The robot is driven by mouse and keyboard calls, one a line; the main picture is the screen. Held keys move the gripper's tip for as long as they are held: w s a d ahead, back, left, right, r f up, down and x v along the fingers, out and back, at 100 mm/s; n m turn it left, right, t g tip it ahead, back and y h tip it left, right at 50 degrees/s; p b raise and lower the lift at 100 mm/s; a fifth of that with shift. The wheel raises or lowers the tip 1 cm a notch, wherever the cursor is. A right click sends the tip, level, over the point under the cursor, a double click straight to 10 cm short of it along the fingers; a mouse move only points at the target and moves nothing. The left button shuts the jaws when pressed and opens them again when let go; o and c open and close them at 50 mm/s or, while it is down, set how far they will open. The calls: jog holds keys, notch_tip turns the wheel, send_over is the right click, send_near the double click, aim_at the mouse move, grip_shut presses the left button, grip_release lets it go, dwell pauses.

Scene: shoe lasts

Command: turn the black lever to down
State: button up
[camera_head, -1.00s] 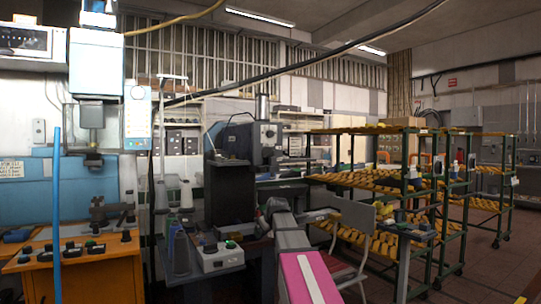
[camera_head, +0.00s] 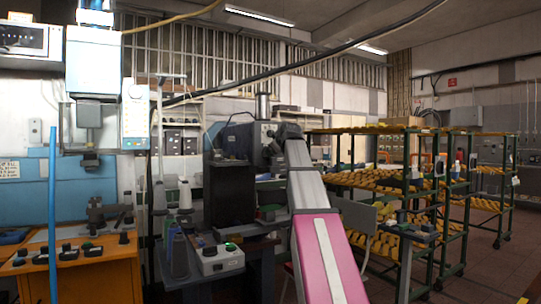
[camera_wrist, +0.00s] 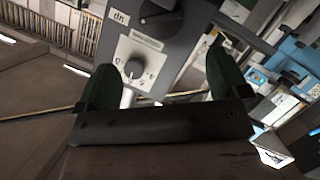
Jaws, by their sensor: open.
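A grey machine panel (camera_wrist: 172,65) fills the upper middle of the wrist view. No contact shows. In the head view the grey machine (camera_head: 243,140) stands behind my raised arm, and the lever cannot be made out.
A black box-like part (camera_head: 232,193) stands below the machine head. A control box (camera_head: 218,260) with buttons is in front of it. Green racks (camera_head: 408,190) with yellow shoe lasts stand at the right. An orange bench (camera_head: 85,268) and blue pole (camera_head: 53,210) are at the left.

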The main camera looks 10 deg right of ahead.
jog(key=x, duration=1)
jog(key=shift+w+f, duration=0.2)
jog(key=shift+w, duration=0.15)
jog(key=c, duration=0.9)
